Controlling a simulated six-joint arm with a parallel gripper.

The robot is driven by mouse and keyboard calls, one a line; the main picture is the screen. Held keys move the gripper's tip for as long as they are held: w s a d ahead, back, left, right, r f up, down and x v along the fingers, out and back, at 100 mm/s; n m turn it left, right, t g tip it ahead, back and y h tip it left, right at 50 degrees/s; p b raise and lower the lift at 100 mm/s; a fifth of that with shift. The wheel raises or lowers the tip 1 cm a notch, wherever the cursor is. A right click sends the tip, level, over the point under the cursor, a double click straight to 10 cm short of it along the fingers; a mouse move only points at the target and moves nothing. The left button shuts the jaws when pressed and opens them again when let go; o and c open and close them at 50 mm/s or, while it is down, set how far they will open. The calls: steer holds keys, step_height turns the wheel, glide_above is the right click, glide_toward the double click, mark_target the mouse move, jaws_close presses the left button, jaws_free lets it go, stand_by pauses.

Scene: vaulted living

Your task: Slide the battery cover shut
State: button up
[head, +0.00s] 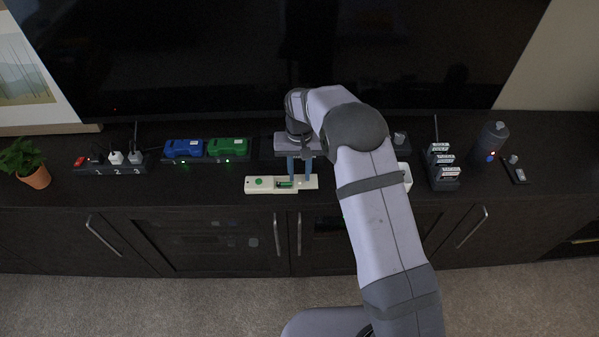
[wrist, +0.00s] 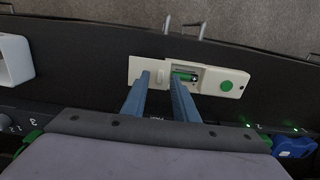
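The cream battery device (head: 258,188) lies on the dark cabinet top, with a green round button at one end. Its compartment is open and a green battery (head: 285,184) shows in it, clearer in the wrist view (wrist: 184,76). The cream battery cover (head: 312,183) sits at the right end in the head view and on the left in the wrist view (wrist: 135,68), slid off the compartment. My gripper (head: 299,178) points down over the cover, its two fingers apart. In the wrist view one finger overlaps the cover and the other the compartment's near edge; contact cannot be told.
A power strip (head: 122,160) and a potted plant (head: 24,163) are farther left.

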steer(key=shift+f, duration=0.4)
steer(key=shift+c, duration=0.4)
jaws_close()
steer(key=shift+a, duration=0.1)
stand_by(0.8)
